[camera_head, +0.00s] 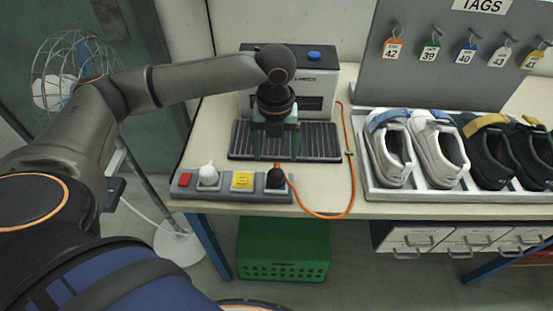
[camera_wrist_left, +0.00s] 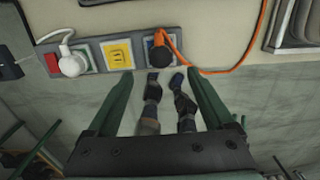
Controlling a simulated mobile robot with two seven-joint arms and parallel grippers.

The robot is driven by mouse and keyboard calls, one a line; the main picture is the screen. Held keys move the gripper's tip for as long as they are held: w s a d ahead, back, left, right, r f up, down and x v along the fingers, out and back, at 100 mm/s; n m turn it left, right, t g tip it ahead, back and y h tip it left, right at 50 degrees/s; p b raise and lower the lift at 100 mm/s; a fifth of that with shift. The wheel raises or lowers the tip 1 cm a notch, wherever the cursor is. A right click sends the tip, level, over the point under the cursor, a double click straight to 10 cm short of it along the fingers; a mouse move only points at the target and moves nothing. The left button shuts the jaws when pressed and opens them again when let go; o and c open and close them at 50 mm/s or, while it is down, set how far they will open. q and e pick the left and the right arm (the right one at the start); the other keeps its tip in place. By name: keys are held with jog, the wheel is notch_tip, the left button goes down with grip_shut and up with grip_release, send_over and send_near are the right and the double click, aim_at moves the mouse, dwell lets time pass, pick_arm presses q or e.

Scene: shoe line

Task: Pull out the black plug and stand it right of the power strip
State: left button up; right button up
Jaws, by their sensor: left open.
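The grey power strip (camera_head: 222,191) lies along the front edge of the table. The black plug (camera_head: 275,179) sits in its rightmost socket, with an orange cord (camera_head: 353,165) attached. In the left wrist view the plug (camera_wrist_left: 158,51) is at top centre, just beyond the fingertips. My left gripper (camera_head: 275,157) is open and empty, its green fingers pointing down above and behind the plug in the head view. In the wrist view its fingers (camera_wrist_left: 160,74) spread to either side of the plug's line, apart from it. My right gripper is in neither view.
A white plug (camera_head: 208,175), a red switch (camera_head: 185,179) and a yellow cover (camera_head: 242,180) are on the strip. Behind it are a ribbed dark tray (camera_head: 327,144) and a boxy machine (camera_head: 318,92). A shoe tray (camera_head: 372,190) stands right. The tabletop right of the strip is bare except for the cord.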

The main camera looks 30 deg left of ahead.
aim_at(276, 172)
pick_arm(q)
jog(key=shift+f+b, duration=2.65)
jog(key=shift+b, duration=0.7)
jog(key=shift+f, duration=1.85)
jog(key=shift+p, duration=0.75)
jog(key=shift+r+p, duration=0.1)
jog(key=shift+p, duration=0.55)
